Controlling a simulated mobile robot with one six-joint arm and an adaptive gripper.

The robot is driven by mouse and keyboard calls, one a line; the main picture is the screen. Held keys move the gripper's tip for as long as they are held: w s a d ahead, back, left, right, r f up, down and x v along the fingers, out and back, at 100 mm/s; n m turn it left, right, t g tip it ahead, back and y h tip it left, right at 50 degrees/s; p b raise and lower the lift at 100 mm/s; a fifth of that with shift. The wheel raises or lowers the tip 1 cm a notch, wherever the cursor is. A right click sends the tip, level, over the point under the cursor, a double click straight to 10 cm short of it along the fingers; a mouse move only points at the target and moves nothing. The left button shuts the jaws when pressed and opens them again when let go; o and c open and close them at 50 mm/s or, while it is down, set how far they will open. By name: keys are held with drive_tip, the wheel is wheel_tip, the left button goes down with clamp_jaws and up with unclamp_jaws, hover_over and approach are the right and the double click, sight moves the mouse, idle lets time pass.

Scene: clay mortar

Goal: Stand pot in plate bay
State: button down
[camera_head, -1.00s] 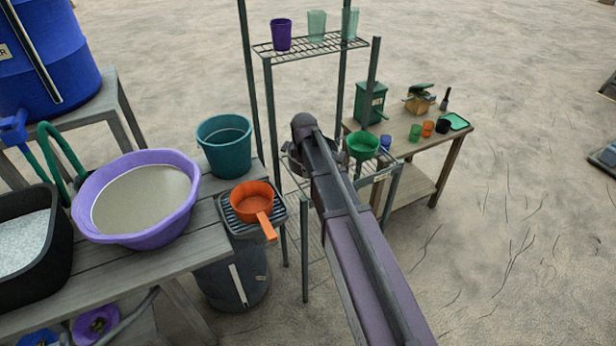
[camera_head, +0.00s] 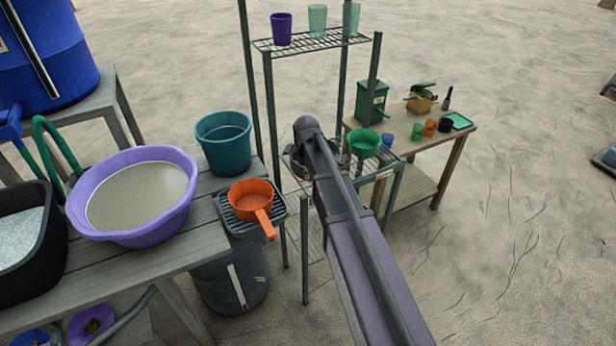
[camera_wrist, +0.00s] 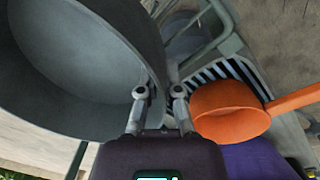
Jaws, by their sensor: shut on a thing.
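My gripper (camera_wrist: 160,95) is shut on a grey pot (camera_wrist: 85,70), which fills the left of the wrist view. The pot is tilted in that view, with its wide opening showing. In the head view the pot (camera_head: 297,163) is mostly hidden behind my arm, at the lower level of a metal rack (camera_head: 268,120). I cannot tell whether it touches the rack. A labelled lower shelf (camera_head: 397,165) of the rack shows right of my arm. It holds a green bowl (camera_head: 362,143) and a small blue cup (camera_head: 387,140). No plate bay can be clearly made out.
An orange pan (camera_head: 251,196) sits on a slotted drainer (camera_head: 232,222), left of my arm. A teal bucket (camera_head: 223,140) and a purple basin (camera_head: 135,232) stand on the left bench. Cups, including a purple one (camera_head: 281,28), stand on the rack's top shelf (camera_head: 310,45).

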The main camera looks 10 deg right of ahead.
drive_tip(key=shift+f, duration=0.15)
drive_tip(key=c, duration=0.8)
unclamp_jaws()
drive_tip(key=shift+r, duration=0.2)
wheel_tip(320, 180, up, 12)
drive_tip(key=p, duration=1.2)
drive_tip(key=shift+s+a, duration=0.2)
drive_tip(key=shift+s, duration=0.25)
drive_tip(key=s+d+m, duration=0.2)
drive_tip(key=s+m, duration=0.4)
drive_tip(key=s, duration=0.4)
drive_tip(key=s+d+m, duration=0.2)
drive_tip(key=s+m, duration=0.4)
drive_tip(key=s, duration=0.5)
drive_tip(key=shift+s+d+m+g, duration=0.25)
drive_tip(key=shift+s+m+g, duration=0.05)
drive_tip(key=shift+g, duration=0.1)
drive_tip(key=shift+f, duration=0.1)
